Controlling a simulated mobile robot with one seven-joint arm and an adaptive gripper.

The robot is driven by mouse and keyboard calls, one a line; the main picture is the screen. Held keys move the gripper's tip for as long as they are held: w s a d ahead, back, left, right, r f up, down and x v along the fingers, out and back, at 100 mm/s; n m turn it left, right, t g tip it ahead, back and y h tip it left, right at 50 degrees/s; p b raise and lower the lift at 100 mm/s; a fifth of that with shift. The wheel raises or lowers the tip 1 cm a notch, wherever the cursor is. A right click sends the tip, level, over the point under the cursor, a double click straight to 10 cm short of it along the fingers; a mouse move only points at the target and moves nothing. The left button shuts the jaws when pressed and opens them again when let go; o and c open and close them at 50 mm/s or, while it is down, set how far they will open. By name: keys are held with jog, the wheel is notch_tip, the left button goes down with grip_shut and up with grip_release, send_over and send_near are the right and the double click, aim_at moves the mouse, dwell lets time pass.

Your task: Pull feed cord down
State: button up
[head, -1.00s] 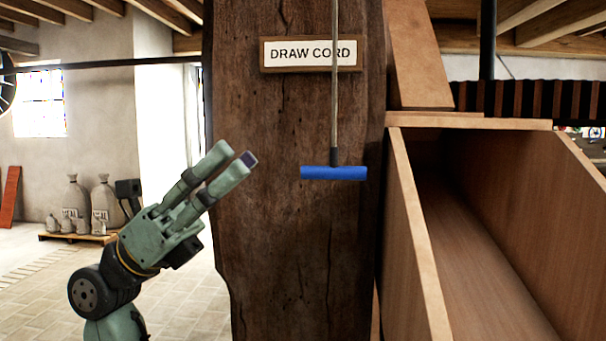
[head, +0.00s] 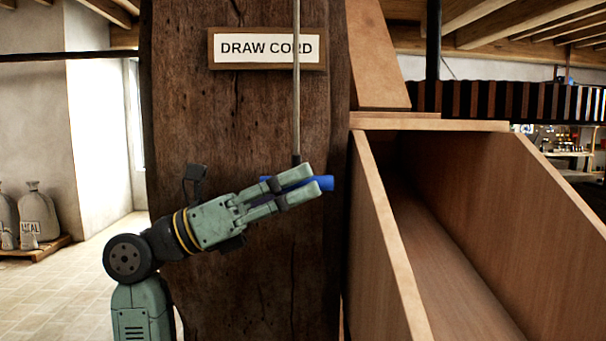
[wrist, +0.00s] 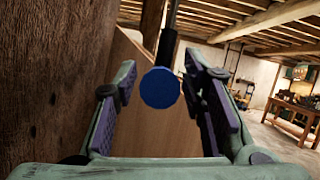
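The feed cord (head: 296,90) hangs straight down in front of a dark wooden post, past a "DRAW CORD" sign. Its blue crossbar handle (head: 326,183) is at the cord's lower end, partly hidden by my fingers in the head view. My gripper (head: 308,182) reaches in from the left, with its fingers along the handle. In the wrist view, the handle's round blue end (wrist: 160,88) sits between my two open fingers (wrist: 163,95). Gaps show on both sides of it, and the black cord fitting rises above it.
The wooden post (head: 245,130) stands close behind the handle. A wooden chute (head: 390,240) with raised side walls is just to the right. Meal sacks (head: 36,215) stand on a pallet at the far left.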

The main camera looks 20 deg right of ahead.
jog(key=shift+d+r, duration=0.3)
jog(key=shift+d, duration=0.35)
jog(key=shift+c, duration=0.4)
grip_shut()
